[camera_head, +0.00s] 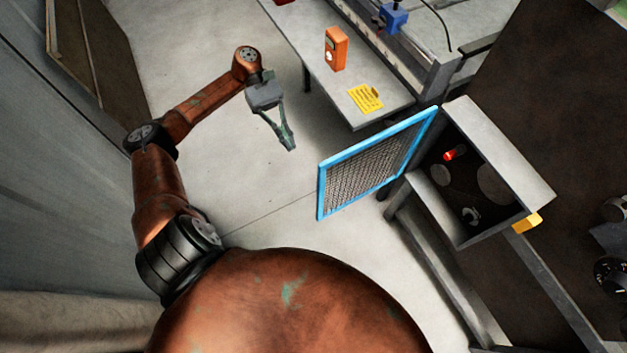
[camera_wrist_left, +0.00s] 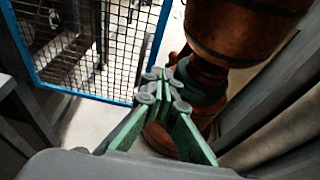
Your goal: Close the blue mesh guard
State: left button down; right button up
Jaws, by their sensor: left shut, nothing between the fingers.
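The blue mesh guard (camera_head: 370,168) stands open, swung out from the front of a grey box-shaped housing (camera_head: 490,165). Its far edge meets the housing's left corner and its free edge points toward my body. My left gripper (camera_head: 290,147) is shut and empty, in the air to the left of the guard and apart from it. In the left wrist view the guard (camera_wrist_left: 95,45) fills the upper left, beyond the gripper's closed fingers (camera_wrist_left: 165,90). My right gripper is not in view.
A grey table behind the guard carries an orange device (camera_head: 336,48) and a yellow label (camera_head: 366,98). Inside the housing are a red part (camera_head: 455,153) and round discs. A yellow part (camera_head: 527,223) sits at its lower right edge. Open floor lies around my left gripper.

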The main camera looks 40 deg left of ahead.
pick_arm(q)
jog(key=r+x, duration=0.1)
jog(key=x, duration=1.1)
jog(key=shift+d+r, duration=0.15)
jog(key=shift+d, duration=0.25)
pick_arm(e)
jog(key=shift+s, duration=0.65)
pick_arm(q)
jog(key=shift+s, duration=0.1)
